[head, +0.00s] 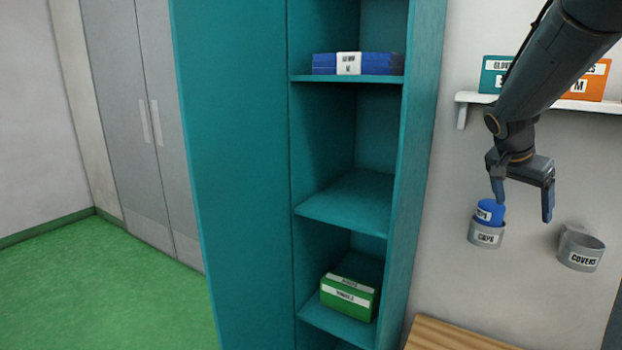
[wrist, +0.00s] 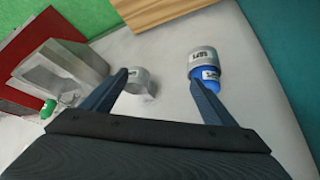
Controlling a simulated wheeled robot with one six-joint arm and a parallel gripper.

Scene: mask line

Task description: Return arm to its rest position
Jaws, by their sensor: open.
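My gripper (head: 523,205) hangs at the right of the head view, its two blue fingers apart with nothing between them. In the wrist view my gripper (wrist: 160,95) is also open and empty. A blue roll (head: 490,212) sits in the grey cup labelled CAPS (head: 486,236), just beside and below the left finger in the head view. The blue roll (wrist: 207,78) and its cup (wrist: 202,56) show near the right finger in the wrist view. An empty-looking grey cup labelled COVERS (head: 580,250) is to the right.
A teal cabinet (head: 230,170) stands left of my arm, with blue packs (head: 357,63) and a green box (head: 349,294) on its shelves. A white wall shelf (head: 470,98) holds teal and orange boxes behind my arm. A wooden top (head: 450,335) is below. Green floor at left is clear.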

